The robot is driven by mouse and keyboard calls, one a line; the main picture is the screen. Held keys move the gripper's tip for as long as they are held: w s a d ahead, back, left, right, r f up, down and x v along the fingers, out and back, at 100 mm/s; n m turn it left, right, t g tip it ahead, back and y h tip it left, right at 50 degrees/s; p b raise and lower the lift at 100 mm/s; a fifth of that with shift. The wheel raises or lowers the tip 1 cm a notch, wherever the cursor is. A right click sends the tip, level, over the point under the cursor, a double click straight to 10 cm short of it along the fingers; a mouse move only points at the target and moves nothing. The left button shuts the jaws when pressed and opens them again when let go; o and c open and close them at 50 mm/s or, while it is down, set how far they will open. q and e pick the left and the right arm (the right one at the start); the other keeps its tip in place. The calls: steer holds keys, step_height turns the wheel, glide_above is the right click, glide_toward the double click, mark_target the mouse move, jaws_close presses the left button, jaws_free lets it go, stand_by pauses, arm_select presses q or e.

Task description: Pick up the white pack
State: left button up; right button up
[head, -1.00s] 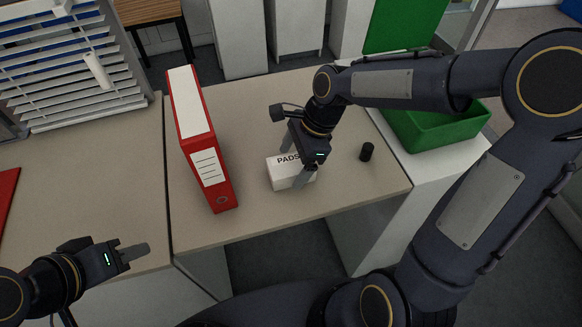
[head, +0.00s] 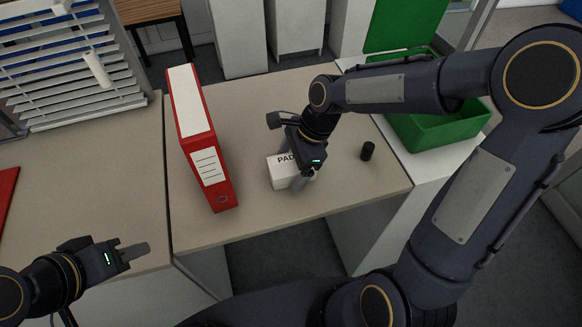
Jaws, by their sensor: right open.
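The white pack (head: 281,173) is a small box with dark lettering on top, lying on the beige desk to the right of the red binder. My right gripper (head: 299,180) is over the pack's right part, pointing down, with its fingers low at the pack. It is open. The gripper hides the right end of the pack and part of its lettering, and I cannot tell whether a finger touches it. My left gripper (head: 136,252) is at the lower left, in front of the desk edge and away from the pack. Its finger gap is not clear.
A red binder (head: 205,150) stands upright left of the pack. A small black cylinder (head: 367,151) stands to the right. A green bin (head: 436,131) with its lid up is at the right. The desk (head: 245,110) is clear behind the pack.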

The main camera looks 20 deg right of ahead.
steer(key=c, duration=1.1)
steer(key=shift+r, duration=0.15)
